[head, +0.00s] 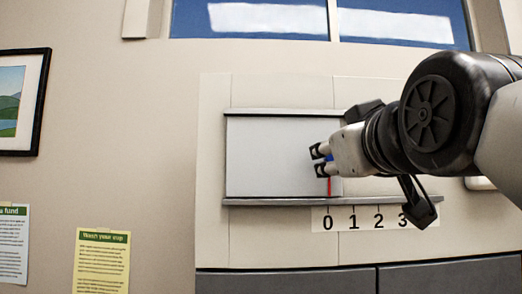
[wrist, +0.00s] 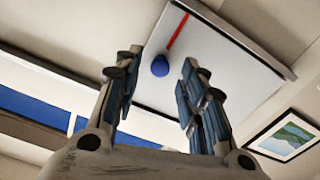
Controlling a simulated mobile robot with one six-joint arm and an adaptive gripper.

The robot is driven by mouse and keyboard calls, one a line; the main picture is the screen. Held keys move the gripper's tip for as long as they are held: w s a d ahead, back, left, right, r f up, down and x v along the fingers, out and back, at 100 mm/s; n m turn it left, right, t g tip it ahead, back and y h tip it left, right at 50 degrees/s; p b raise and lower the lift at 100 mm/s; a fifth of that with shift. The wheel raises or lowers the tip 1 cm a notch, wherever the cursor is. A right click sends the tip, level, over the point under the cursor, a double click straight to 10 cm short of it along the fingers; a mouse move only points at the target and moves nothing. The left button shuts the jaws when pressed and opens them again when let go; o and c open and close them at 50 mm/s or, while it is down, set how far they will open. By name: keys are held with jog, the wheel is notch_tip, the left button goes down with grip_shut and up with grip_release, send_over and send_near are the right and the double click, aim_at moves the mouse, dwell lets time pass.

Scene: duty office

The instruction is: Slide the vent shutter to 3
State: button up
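The vent shutter (head: 270,155) is a pale flat panel between an upper and a lower dark rail. Its red pointer line (head: 329,186) stands over the 0 of the number scale (head: 340,219). The panel and red line (wrist: 178,30) also show in the wrist view. A blue knob (head: 329,157) sits on the panel near its right edge, partly hidden by my gripper (head: 319,161). In the wrist view my gripper (wrist: 161,60) is open, with the blue knob (wrist: 160,67) showing between its fingers. I see no finger closed on the knob.
The scale reads 0, 1, 2, 3 to the right; my arm covers part of it near 3 and beyond. A framed picture (head: 20,102) and notices (head: 101,262) hang at left. A window (head: 250,18) is above, grey cabinets (head: 320,281) below.

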jog(key=shift+w, duration=0.9)
jog(key=shift+c, duration=0.2)
grip_shut()
